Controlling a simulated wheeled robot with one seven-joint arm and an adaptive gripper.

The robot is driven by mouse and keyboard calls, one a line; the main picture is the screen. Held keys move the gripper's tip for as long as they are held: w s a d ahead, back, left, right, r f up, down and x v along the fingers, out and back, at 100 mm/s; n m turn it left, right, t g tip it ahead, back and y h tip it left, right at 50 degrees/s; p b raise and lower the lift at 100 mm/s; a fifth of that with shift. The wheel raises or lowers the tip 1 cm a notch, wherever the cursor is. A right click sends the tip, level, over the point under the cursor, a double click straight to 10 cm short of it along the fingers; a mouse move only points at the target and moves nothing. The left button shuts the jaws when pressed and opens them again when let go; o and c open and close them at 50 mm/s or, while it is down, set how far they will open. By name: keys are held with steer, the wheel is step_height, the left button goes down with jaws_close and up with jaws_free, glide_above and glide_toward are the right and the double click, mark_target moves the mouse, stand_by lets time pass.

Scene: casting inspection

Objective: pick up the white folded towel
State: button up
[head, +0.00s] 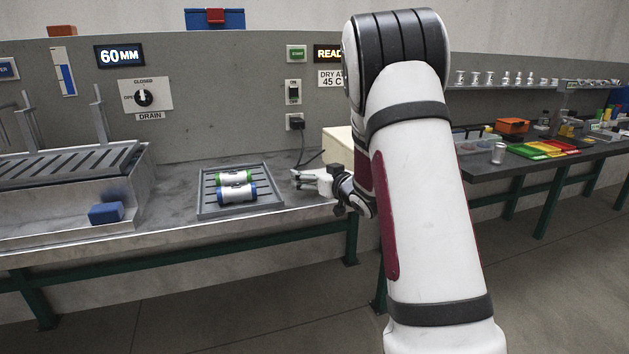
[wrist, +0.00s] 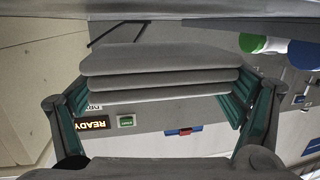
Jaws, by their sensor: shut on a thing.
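The folded towel (wrist: 165,80) shows in the wrist view as a stack of several soft layers, pale grey in this light. It sits between the two fingers of my gripper (wrist: 160,100), whose green pads press on its left and right ends. In the head view my gripper (head: 322,181) is above the right end of the grey bench, just right of the slotted tray. The towel is small and hard to separate from the fingers there.
The slotted tray (head: 210,207) holds two white cylinders, one with green ends (head: 235,178) and one with blue ends (head: 237,194). A cream box (head: 337,143) stands behind my gripper. A blue block (head: 106,213) lies at the left. A second table (head: 490,168) is at the right.

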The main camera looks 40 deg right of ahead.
steer(key=s+d, duration=0.1)
steer(key=s, duration=0.4)
steer(key=s+d+r+p, duration=0.1)
steer(key=s+d, duration=0.1)
steer(key=s, duration=0.3)
steer(key=s+d+r+p, duration=0.1)
steer(key=s+d, duration=0.1)
steer(key=s, duration=0.3)
steer(key=shift+d+r, duration=0.15)
steer(key=shift+r, duration=0.05)
